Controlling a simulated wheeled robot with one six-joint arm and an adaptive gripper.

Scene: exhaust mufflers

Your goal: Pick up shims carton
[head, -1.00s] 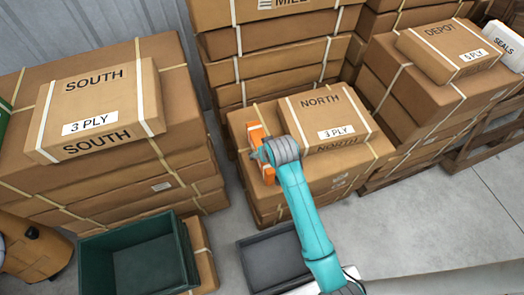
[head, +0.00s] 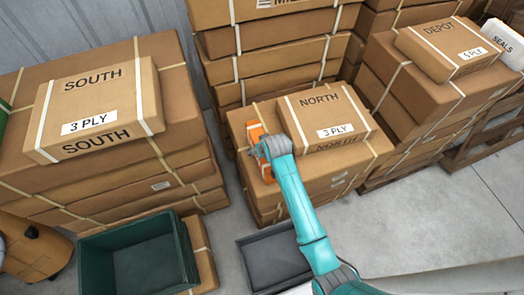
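A small orange carton (head: 254,131) lies on the middle carton stack, left of the box marked NORTH. No lettering on it is readable, so I cannot tell if it is the shims carton. My gripper (head: 259,153) is over the orange carton and partly covers its middle. My wrist hides most of the fingers, so I cannot tell whether they are open, or whether they touch the carton. No other carton shows a readable shims label.
The NORTH box (head: 325,117) stands close on the right. A SOUTH box (head: 98,108) tops the left stack, and a DEPOT box (head: 449,49) tops the right one. A green bin (head: 140,262) and a dark grey tray (head: 275,262) stand in front.

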